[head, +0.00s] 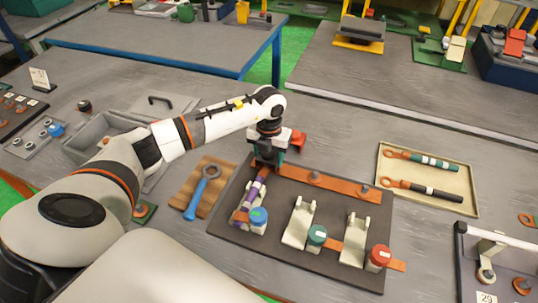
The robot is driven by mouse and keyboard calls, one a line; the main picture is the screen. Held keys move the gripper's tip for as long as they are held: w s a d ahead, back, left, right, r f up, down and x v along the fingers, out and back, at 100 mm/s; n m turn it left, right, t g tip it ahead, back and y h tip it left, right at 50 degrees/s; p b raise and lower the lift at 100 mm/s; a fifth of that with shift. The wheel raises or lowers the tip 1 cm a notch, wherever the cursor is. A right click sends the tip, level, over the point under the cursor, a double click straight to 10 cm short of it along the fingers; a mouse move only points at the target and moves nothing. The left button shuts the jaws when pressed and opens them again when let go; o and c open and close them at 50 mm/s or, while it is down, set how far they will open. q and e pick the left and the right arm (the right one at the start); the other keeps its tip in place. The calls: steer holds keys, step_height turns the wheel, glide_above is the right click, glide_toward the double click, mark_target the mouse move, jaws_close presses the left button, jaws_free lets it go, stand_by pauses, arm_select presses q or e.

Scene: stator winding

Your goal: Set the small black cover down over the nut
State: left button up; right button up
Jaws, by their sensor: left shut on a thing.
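My left gripper (264,164) points down at the back left of the dark board (275,247), above the left end of the copper bar (340,186). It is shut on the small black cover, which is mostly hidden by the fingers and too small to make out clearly. The nut below the gripper is hidden too; I cannot tell whether the cover touches it. Two other nuts show on the copper bar, a middle nut (315,177) and a right nut (364,190). My right gripper is not in view.
The board carries pale clamps with a blue knob (258,216), a green knob (317,235) and a red knob (380,255). A blue wrench (203,190) lies to the left on a brown mat. A beige tray (447,197) with two tools is at right. A red part (298,140) stands behind the gripper.

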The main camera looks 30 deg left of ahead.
arm_select(q)
steer(key=shift+f, duration=0.25)
steer(key=o, duration=1)
steer(key=shift+o, duration=0.2)
steer(key=shift+r, duration=0.15)
steer(key=shift+r+p, duration=2.25)
steer(key=shift+r, duration=1.2)
steer(key=shift+f, duration=0.1)
